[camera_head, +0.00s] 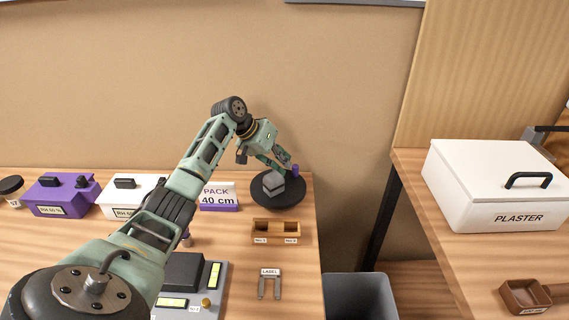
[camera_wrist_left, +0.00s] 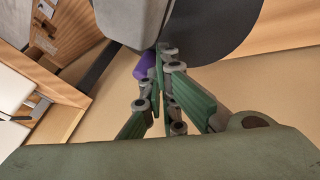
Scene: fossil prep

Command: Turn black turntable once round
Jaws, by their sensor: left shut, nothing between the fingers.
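The black turntable (camera_head: 288,201) is a round disc near the back right corner of the left table, and it also shows in the left wrist view (camera_wrist_left: 220,30). A grey faceted block (camera_head: 273,183) sits on it and appears large at the top of the left wrist view (camera_wrist_left: 135,18). A purple peg (camera_head: 295,170) stands at the disc's back right edge; it shows in the left wrist view (camera_wrist_left: 144,66) too. My left gripper (camera_head: 286,168) is shut and empty, its fingertips right beside the peg. I cannot tell whether they touch it. My right gripper is out of view.
A wooden two-compartment tray (camera_head: 276,240) and a LABEL holder (camera_head: 270,283) lie in front of the turntable. A purple PACK 40 cm sign (camera_head: 219,205) stands left. A grey bin (camera_head: 358,296) fills the gap before the right table with its white PLASTER box (camera_head: 480,205).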

